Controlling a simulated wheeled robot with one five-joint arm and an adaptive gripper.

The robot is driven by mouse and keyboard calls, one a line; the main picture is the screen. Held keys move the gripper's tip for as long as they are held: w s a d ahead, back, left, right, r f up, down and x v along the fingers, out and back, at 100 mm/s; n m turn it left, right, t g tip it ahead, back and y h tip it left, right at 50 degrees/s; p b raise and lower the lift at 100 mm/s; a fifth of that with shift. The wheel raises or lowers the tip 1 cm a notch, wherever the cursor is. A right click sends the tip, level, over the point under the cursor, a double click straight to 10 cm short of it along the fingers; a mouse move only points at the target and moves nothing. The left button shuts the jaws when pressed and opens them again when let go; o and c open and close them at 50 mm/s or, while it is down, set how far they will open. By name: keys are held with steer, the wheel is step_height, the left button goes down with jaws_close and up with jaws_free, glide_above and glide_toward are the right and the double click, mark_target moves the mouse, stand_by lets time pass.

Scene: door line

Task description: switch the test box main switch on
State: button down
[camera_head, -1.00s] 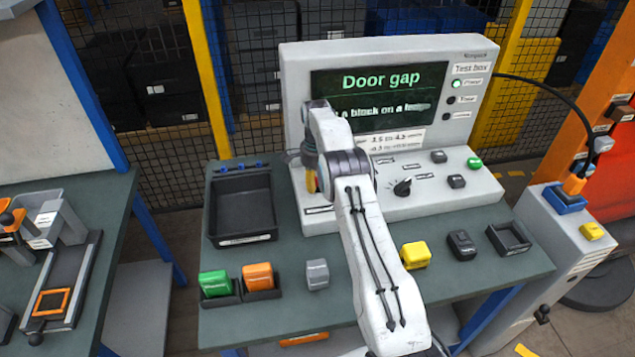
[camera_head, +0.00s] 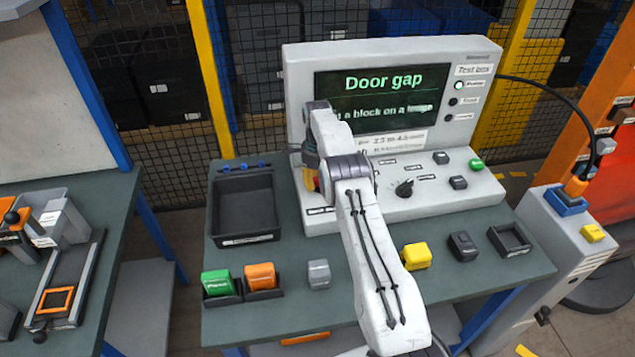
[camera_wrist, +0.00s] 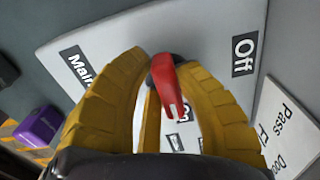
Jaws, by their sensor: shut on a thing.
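The test box (camera_head: 460,193) stands at the back of the green table. Its screen (camera_head: 381,99) is lit and reads "Door gap". In the wrist view, the main switch is a red lever (camera_wrist: 167,82) on a dark pivot, with a white mark near its tip. The lever lies between the two yellow fingers of my gripper (camera_wrist: 160,63), which is shut on it. The lever's tip points down the picture, towards a partly hidden label (camera_wrist: 184,114). The "Off" label (camera_wrist: 244,54) is to the right, the "Main" label (camera_wrist: 78,66) to the left. My arm hides the switch in the head view.
A black tray (camera_head: 222,240) stands left of the test box. Green (camera_head: 216,283), orange (camera_head: 260,276), grey (camera_head: 319,274) and yellow (camera_head: 417,256) blocks are along the front. A black dial (camera_head: 404,188) and buttons are on the box's panel. A purple thing (camera_wrist: 40,126) shows in the wrist view.

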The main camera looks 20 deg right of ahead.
steer(key=shift+f, duration=0.15)
steer(key=c, duration=0.9)
jaws_free()
